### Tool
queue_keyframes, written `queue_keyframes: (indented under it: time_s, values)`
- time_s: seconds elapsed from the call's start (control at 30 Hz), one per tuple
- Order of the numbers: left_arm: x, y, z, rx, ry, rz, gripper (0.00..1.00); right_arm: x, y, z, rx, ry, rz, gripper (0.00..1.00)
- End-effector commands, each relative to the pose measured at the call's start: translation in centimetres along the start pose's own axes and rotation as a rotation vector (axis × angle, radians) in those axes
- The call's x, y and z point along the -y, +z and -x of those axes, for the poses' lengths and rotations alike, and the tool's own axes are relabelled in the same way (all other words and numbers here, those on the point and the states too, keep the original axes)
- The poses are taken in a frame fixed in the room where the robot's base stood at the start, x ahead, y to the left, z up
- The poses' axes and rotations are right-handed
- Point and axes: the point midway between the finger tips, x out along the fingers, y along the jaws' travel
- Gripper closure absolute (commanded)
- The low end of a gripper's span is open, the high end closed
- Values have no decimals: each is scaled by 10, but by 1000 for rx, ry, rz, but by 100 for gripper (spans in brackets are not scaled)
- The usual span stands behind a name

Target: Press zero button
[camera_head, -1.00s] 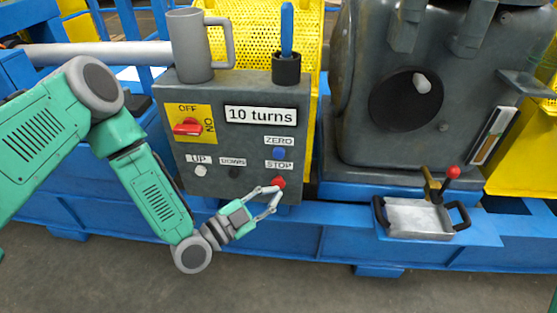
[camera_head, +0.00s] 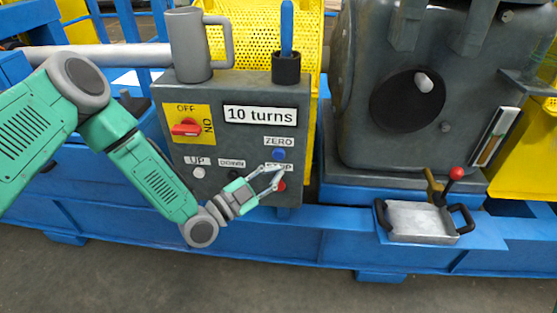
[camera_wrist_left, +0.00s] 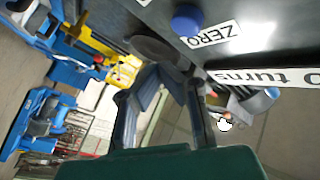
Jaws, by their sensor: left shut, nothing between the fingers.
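The blue ZERO button (camera_head: 278,155) is on the front of the grey control box (camera_head: 240,92), under its ZERO label (camera_head: 279,142). In the left wrist view the blue button (camera_wrist_left: 187,20) is near the top, beside its label (camera_wrist_left: 214,35). My left gripper (camera_head: 281,171) is shut and empty in front of the box, its fingertips just below the blue button in the head view. Contact cannot be told. The fingers partly cover the STOP label. In the left wrist view the fingers (camera_wrist_left: 163,72) point toward the box. My right gripper is not in view.
The red STOP button (camera_head: 278,186) is just below the fingers. A white UP button (camera_head: 198,173), a DOWN label (camera_head: 232,163) and a red OFF/ON switch (camera_head: 187,128) are left. A grey mug (camera_head: 188,45) and a black cup (camera_head: 286,68) stand on the box.

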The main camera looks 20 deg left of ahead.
Motion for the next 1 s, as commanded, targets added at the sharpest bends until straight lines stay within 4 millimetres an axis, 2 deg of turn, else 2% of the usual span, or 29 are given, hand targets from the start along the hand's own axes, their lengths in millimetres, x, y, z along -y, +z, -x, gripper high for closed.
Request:
queue_keyframes:
  time_s: [0.3, 1.0]
  values:
    - [13, 13, -18, -1, 0, 0, 100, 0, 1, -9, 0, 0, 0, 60]
    - [14, 14, -19, 0, 0, 1, 100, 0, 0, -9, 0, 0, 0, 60]
